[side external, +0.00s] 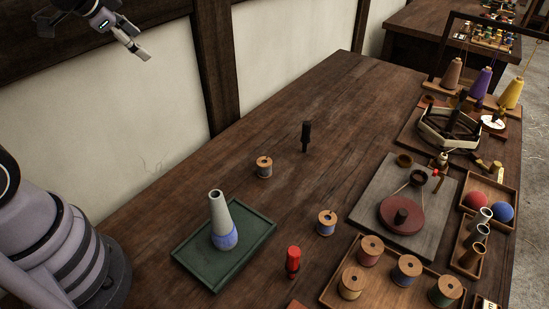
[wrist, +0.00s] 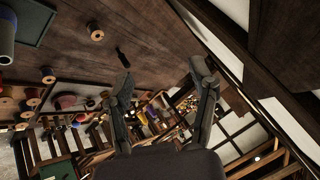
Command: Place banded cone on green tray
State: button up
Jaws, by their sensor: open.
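The banded cone (side external: 221,213) is pale grey with a blue band near its base. It stands upright on the green tray (side external: 190,256), a little in from the rim. In the wrist view the cone (wrist: 6,35) is cut off at the top left edge, with part of the tray (wrist: 37,12) beside it. My gripper (side external: 137,43) is high at the upper left of the side view, well above and apart from the cone. In the wrist view my gripper (wrist: 163,78) has its fingers spread with nothing between them.
Wooden spools (side external: 264,167) and (side external: 326,222), a red peg (side external: 293,262) and a dark peg (side external: 306,137) stand near the tray. A crate of spools (side external: 330,293) and a grey board with a red disc (side external: 400,215) lie to the right. The table's middle is mostly clear.

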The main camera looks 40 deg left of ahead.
jog(key=s+d+r+n+g, duration=0.1)
jog(key=s+d+r+n, duration=0.1)
jog(key=s, duration=0.5)
jog(key=s+d+r+n+g+h, duration=0.1)
jog(key=s+r+n, duration=0.1)
jog(key=s, duration=0.6)
jog(key=shift+s+d+n+h, duration=0.25)
jog(key=shift+d+n+h, duration=0.1)
jog(key=shift+n, duration=0.45)
